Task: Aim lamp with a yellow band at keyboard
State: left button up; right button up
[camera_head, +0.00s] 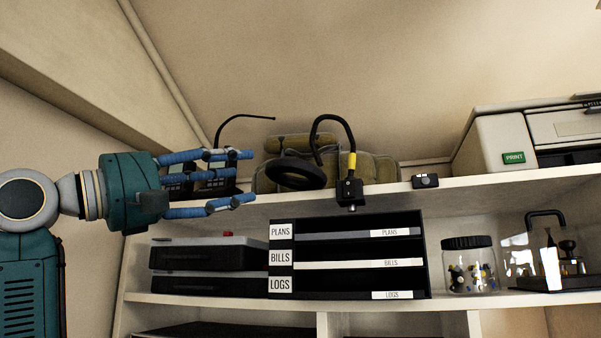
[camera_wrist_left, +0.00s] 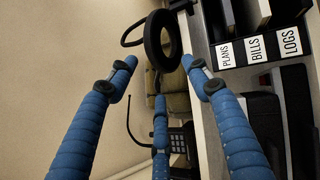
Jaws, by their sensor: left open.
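The lamp with a yellow band (camera_head: 351,163) is clamped at the front edge of the upper shelf in the head view. Its black gooseneck arches up and to the left, and its round ring head (camera_head: 296,171) hangs at the left end. The ring head also shows in the left wrist view (camera_wrist_left: 162,40), beyond the fingertips. My left gripper (camera_head: 243,177) is open and empty, left of the ring head and apart from it, fingers pointing right. I cannot make out a keyboard in either view. My right gripper is not in view.
An olive bag (camera_head: 375,171) lies behind the lamp. Black radios with an antenna (camera_head: 215,181) stand behind my left fingers. A small black box (camera_head: 425,181) and a printer (camera_head: 492,143) are to the right. Below are a labelled tray rack (camera_head: 281,257), black cases (camera_head: 208,285) and a jar (camera_head: 469,268).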

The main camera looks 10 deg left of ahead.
aim_at(272, 166)
pick_arm(q)
jog(key=p+x, duration=0.2)
jog(key=x, duration=0.1)
jog(key=p+x, duration=0.1)
jog(key=x, duration=0.1)
jog(key=p+x, duration=0.2)
jog(key=x, duration=0.1)
jog(key=shift+w+r+p, duration=0.15)
jog(key=shift+r+p, duration=0.2)
jog(key=shift+r, duration=0.05)
jog(key=shift+w+d, duration=0.3)
jog(key=shift+w, duration=0.1)
jog(key=shift+s+a, duration=0.15)
jog(key=shift+a, duration=0.05)
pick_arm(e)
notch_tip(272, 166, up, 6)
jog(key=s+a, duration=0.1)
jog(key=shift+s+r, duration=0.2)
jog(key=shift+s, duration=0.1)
